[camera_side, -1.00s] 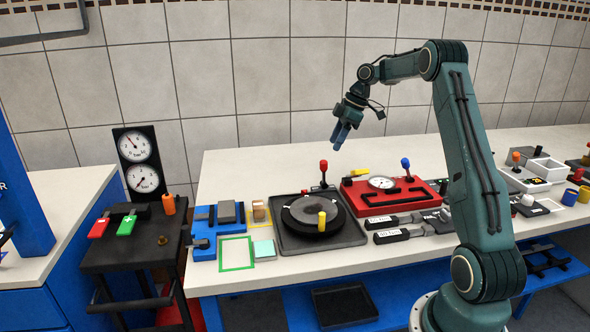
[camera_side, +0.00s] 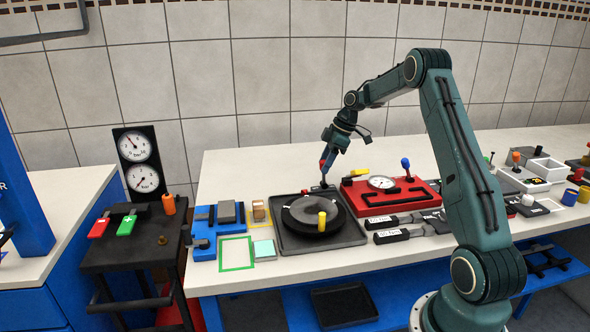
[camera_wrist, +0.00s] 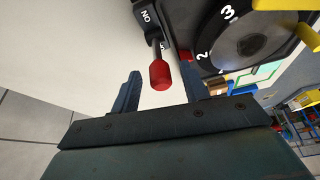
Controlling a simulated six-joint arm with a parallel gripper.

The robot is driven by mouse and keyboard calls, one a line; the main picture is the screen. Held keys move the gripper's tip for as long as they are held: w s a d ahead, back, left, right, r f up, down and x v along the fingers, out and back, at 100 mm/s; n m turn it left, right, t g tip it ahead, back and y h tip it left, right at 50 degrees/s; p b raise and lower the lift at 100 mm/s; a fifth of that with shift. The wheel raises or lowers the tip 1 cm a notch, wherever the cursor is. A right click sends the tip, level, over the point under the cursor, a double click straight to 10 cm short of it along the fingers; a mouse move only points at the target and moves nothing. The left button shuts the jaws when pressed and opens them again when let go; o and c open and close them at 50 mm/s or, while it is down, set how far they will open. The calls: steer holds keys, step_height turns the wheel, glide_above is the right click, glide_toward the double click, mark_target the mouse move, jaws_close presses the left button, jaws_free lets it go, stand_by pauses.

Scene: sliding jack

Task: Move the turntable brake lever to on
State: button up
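The turntable (camera_side: 312,211) is a dark disc on a black tray, with a yellow knob (camera_side: 322,221) on its rim. The brake lever (camera_wrist: 159,75) has a red knob on a dark stem and stands at the back edge of the tray. A label reading "ON" (camera_wrist: 146,17) shows beside its stem in the wrist view. My gripper (camera_side: 325,163) is at the red knob in the side view. In the wrist view my gripper (camera_wrist: 162,82) is open, with the red knob between its fingers, apart from both.
A red box (camera_side: 420,188) with a gauge, a yellow handle and a blue-knobbed lever (camera_side: 405,164) stands right of the turntable. Wooden blocks (camera_side: 259,212) and blue fixtures (camera_side: 202,247) lie to the left. The bench behind the lever is clear.

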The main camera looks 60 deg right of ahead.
jaws_close()
steer(key=shift+s+d, duration=0.1)
steer(key=shift+s, duration=0.05)
steer(key=shift+s+d+f+t+y, duration=0.2)
steer(key=shift+s+d+t+y, duration=0.5)
steer(key=shift+t+y, duration=0.35)
steer(key=shift+s+d+f+t+y, duration=0.4)
steer(key=shift+s+d+t+y, duration=0.25)
steer(key=shift+t+y, duration=0.3)
steer(key=shift+o, duration=0.3)
jaws_free()
steer(key=shift+w, duration=0.1)
